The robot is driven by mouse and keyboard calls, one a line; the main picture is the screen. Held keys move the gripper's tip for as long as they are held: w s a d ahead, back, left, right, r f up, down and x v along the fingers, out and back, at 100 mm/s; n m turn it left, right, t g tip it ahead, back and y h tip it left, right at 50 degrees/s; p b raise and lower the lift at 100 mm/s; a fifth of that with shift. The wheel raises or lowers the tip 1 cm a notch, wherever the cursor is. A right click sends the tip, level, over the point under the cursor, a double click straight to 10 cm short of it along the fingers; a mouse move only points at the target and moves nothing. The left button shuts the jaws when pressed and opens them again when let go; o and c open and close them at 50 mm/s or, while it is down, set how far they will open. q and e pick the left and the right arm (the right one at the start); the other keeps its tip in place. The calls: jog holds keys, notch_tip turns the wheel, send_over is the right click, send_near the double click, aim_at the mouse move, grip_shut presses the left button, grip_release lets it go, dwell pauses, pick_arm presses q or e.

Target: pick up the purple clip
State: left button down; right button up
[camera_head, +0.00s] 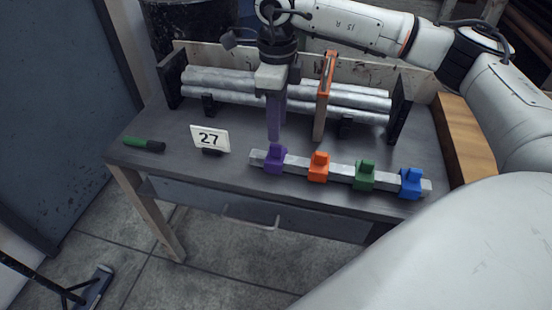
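A small purple clip (276,157) sits on the left end of a grey rail near the table's front edge. Above it in the picture, an upright purple bar (275,118) stands in front of the pipes, its top hidden by my gripper. My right gripper (271,82) points down over the pipes, its pale end meeting the top of the purple bar. I cannot tell whether its fingers are closed on that bar. The small purple clip is below it, apart from the gripper. My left gripper is not in view.
Orange (319,167), green (365,175) and blue (411,183) clips share the rail (340,175). A wooden block (464,140) is at right.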

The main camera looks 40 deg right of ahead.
aim_at(276, 146)
notch_tip(276, 146, down, 5)
jog(key=shift+a+f, duration=0.15)
jog(key=shift+f, duration=0.05)
grip_shut()
